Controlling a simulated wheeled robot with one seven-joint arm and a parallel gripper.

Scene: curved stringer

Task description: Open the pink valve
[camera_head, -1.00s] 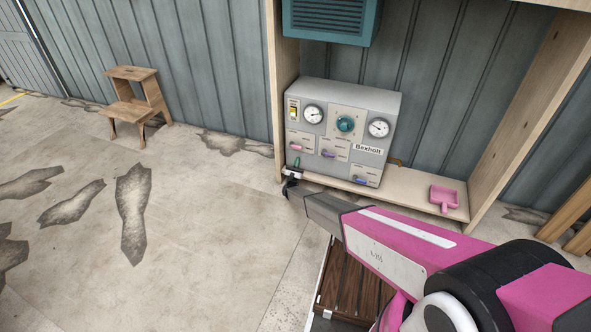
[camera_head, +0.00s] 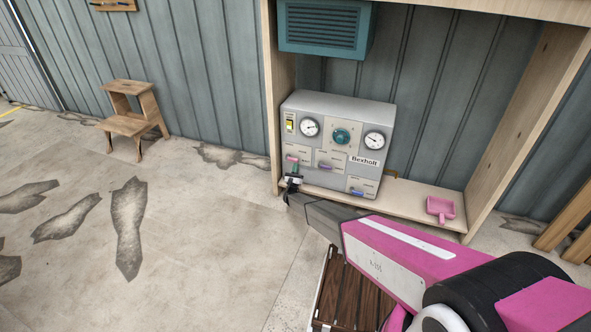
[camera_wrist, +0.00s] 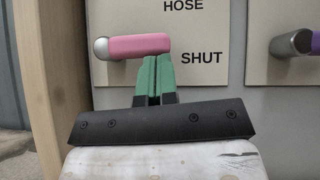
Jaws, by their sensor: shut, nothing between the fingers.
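The pink valve (camera_head: 291,158) is a lever on the left of the grey Bexholt panel (camera_head: 367,124). In the wrist view the pink valve (camera_wrist: 140,45) lies nearly level, its metal pivot at the left and its free end to the right. "HOSE" is printed above it and "SHUT" below right of its free end. My gripper (camera_wrist: 157,62) has its green fingers shut together and empty, upright right below the lever's right half. I cannot tell if they touch it. In the head view my gripper (camera_head: 294,167) is small at the panel's lower left.
A purple lever (camera_head: 325,167) and a blue lever (camera_head: 358,193) are to the right on the panel. A wooden post (camera_head: 272,100) stands close on the left. A wooden step stool (camera_head: 135,118) stands far left.

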